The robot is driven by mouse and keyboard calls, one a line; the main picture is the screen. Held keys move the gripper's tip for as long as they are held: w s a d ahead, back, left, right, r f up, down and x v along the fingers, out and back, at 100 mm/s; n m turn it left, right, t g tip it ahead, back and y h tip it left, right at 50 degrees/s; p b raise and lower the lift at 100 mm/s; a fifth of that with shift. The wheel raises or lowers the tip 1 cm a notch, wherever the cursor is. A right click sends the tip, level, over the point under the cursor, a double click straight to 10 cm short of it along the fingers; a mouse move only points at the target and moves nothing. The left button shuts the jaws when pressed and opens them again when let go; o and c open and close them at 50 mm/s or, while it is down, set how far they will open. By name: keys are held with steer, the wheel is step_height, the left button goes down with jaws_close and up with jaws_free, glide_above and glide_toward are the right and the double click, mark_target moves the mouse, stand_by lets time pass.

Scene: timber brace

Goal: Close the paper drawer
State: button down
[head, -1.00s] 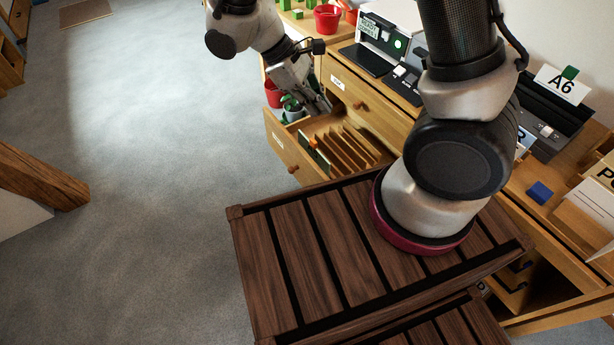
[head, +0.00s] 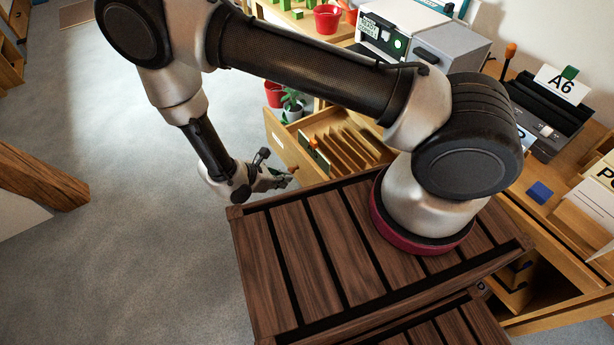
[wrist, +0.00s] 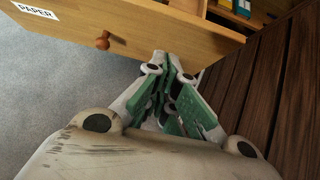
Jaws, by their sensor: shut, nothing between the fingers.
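The paper drawer (head: 282,143) stands pulled out from the wooden desk, with upright wooden dividers inside. In the wrist view its front (wrist: 150,28) carries a white PAPER label (wrist: 36,11) and a round wooden knob (wrist: 103,40). My gripper (head: 292,173) is outside the drawer, in front of its face near the right end. In the wrist view my gripper (wrist: 166,62) is shut and empty, its tips close to the lower edge of the drawer front, right of the knob. I cannot tell whether the tips touch the wood.
My dark slatted wooden deck (head: 330,250) lies close to the right of the drawer. A potted plant (head: 292,106) and a red bucket (head: 274,93) stand beyond the drawer. Grey floor (head: 130,230) in front of the drawer is clear. A printer-like box (head: 385,28) stands on the desk.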

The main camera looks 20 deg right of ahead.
mark_target(316, 178)
steer(key=shift+w+d+f, duration=0.4)
steer(key=shift+d+f, duration=0.45)
steer(key=shift+d, duration=0.6)
steer(key=shift+w+d+f, duration=0.35)
steer(key=shift+d+f, duration=0.45)
steer(key=shift+d, duration=0.65)
steer(key=shift+w+d+f, duration=0.4)
steer(key=shift+d+f, duration=0.45)
steer(key=shift+d, duration=0.6)
steer(key=shift+d, duration=0.1)
